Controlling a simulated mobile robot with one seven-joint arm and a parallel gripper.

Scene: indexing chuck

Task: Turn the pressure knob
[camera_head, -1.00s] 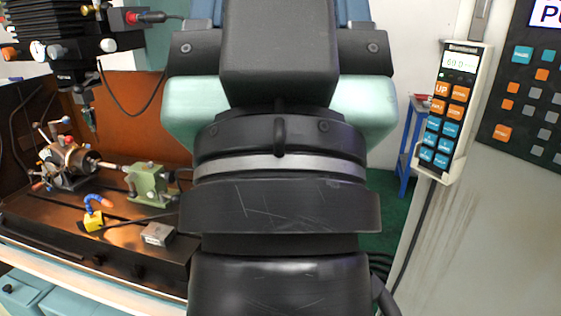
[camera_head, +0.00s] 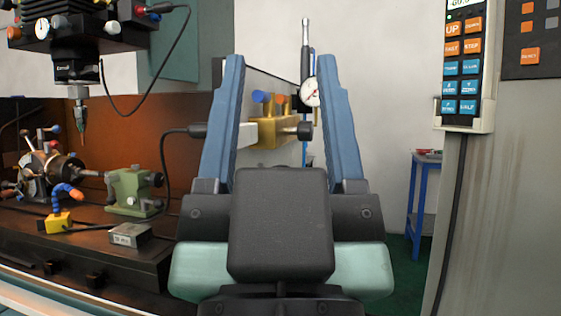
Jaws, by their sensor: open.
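My gripper (camera_head: 281,62) stands upright in the middle of the camera view, its two blue fingers wide apart with nothing held. I cannot tell for sure which knob is the pressure knob. The fingers look nearer to the camera than the block; no contact shows. The left finger hides part of the panel.
At left, a dark machine table (camera_head: 150,235) carries an indexing chuck (camera_head: 48,170), a green tailstock (camera_head: 132,190) and a small grey block (camera_head: 130,234). A machine head (camera_head: 78,35) hangs above. At right are a button pendant (camera_head: 465,75) and a blue stand (camera_head: 418,205).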

